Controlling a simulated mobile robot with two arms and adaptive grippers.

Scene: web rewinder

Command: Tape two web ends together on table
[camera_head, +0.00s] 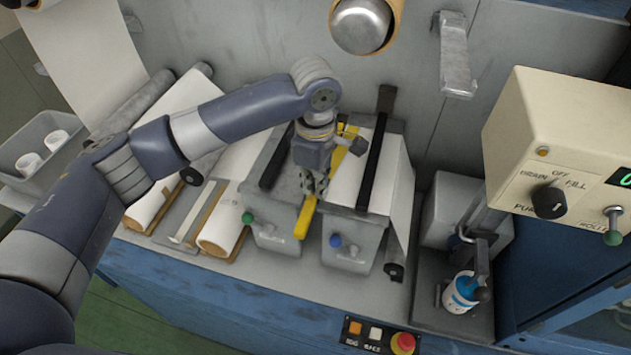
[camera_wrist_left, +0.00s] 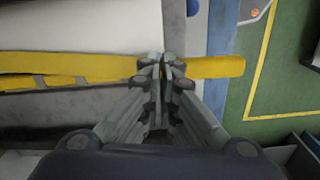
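My left gripper (camera_head: 313,190) is over the gap between the two small table halves at the middle of the bench. Its fingers are together in the left wrist view (camera_wrist_left: 163,66), across a yellow tape strip (camera_wrist_left: 215,67). The strip runs past both sides of the fingertips; I cannot tell whether they touch it. In the head view the yellow tape (camera_head: 304,218) sticks out towards the front. One white web end (camera_head: 350,180) lies on the right table half under a black bar (camera_head: 377,150). Another white web (camera_head: 238,160) lies left of the left half. My right gripper is not in view.
Cardboard-cored rolls (camera_head: 225,228) lie at left, near a grey bin (camera_head: 35,150) with white rolls. A control box (camera_head: 560,150) and a small blue and white container (camera_head: 460,292) are at right. A red button (camera_head: 403,343) is at the front edge.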

